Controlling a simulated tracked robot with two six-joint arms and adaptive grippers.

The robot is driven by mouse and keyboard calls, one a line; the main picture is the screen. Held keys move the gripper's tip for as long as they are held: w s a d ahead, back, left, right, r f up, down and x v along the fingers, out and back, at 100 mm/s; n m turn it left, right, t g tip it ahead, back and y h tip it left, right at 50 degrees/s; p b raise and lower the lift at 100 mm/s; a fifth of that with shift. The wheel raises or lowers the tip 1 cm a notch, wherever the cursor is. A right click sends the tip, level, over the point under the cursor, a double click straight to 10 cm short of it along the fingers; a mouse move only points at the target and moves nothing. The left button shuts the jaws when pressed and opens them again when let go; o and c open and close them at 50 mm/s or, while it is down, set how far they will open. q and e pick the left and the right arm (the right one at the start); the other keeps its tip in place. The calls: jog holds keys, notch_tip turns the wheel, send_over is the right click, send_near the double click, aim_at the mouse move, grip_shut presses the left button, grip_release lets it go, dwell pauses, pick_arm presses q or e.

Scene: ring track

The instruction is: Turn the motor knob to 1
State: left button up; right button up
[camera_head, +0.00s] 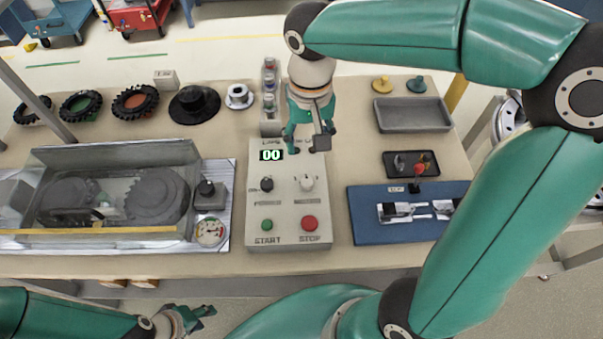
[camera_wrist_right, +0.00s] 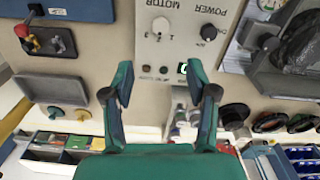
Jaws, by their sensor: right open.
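The motor knob (camera_head: 306,183) is a pale knob at the right of a grey control box (camera_head: 287,215). In the right wrist view the motor knob (camera_wrist_right: 160,26) sits beside the MOTOR label, seen upside down; its setting is too small to tell. My right gripper (camera_head: 305,143) hangs above the far end of the box, beyond the knob and apart from it. In the wrist view its two fingers (camera_wrist_right: 160,85) are spread with nothing between them. My left gripper (camera_head: 198,317) is low at the bottom left, away from the box; its jaw opening is unclear.
A black power knob (camera_head: 267,184) sits left of the motor knob. Green START (camera_head: 267,225) and red STOP (camera_head: 309,223) buttons are nearer me. The display (camera_head: 271,155) reads 00. A clear-covered machine (camera_head: 110,195) stands left, a blue plate (camera_head: 365,218) right.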

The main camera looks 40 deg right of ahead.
aim_at(307, 181)
notch_tip(307, 181, down, 15)
jog(key=shift+a+f, duration=0.1)
jog(key=shift+f, duration=0.05)
dwell(0.4)
grip_shut()
